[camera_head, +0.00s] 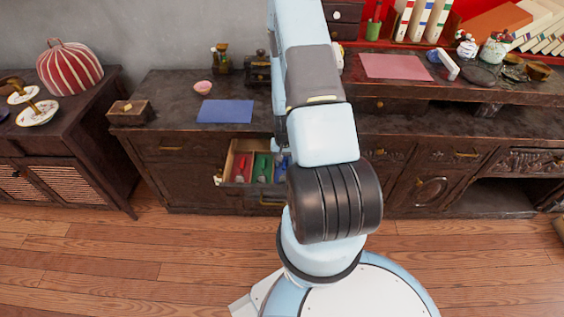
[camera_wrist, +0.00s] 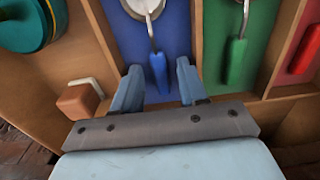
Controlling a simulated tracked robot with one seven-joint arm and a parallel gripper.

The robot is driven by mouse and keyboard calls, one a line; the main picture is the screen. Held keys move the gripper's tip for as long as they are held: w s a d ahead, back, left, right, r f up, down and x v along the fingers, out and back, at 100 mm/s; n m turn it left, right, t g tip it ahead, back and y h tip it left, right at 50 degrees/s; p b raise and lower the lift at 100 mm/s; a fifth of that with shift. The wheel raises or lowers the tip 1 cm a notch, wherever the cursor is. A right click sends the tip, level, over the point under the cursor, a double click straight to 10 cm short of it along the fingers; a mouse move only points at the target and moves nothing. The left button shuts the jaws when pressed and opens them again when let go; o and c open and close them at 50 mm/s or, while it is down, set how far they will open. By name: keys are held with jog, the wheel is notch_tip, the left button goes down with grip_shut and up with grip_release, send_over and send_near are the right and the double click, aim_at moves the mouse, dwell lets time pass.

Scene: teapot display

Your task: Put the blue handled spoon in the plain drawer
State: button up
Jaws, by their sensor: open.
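The blue handled spoon (camera_wrist: 158,72) lies in a blue-lined compartment (camera_wrist: 178,20) of an open divided drawer. Its metal bowl is at the top of the wrist view. My gripper (camera_wrist: 158,67) is open, with one finger on each side of the blue handle and nothing clamped. In the head view the open drawer (camera_head: 226,165) shows red and green compartments; my arm hides most of the blue one and my gripper.
A green handled spoon (camera_wrist: 236,62) and a red handle (camera_wrist: 305,52) lie in neighbouring compartments behind thin wooden dividers. A teal round object (camera_wrist: 28,25) and a brown block (camera_wrist: 77,101) are at the left. A blue mat (camera_head: 226,111) lies on the cabinet top.

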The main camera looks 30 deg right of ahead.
notch_tip(320, 180, up, 12)
notch_tip(320, 180, up, 15)
jog(key=n+t, duration=0.2)
send_over(284, 164)
jog(key=w+a, duration=0.3)
jog(key=a, duration=0.1)
jog(key=s+a+r+n, duration=0.1)
jog(key=a+r, duration=0.1)
jog(key=r, duration=0.4)
jog(key=s+a+r, duration=0.2)
jog(key=r, duration=0.4)
jog(key=s+a+r+n+t, duration=0.1)
jog(key=s+a+r, duration=0.3)
jog(key=s+r, duration=0.4)
jog(key=s+a+r+n+t, duration=0.2)
jog(key=s+a+r, duration=0.3)
jog(key=s+r, duration=0.4)
jog(key=shift+r+n+t, duration=0.3)
jog(key=shift+r+n, duration=0.1)
jog(key=shift+r, duration=0.4)
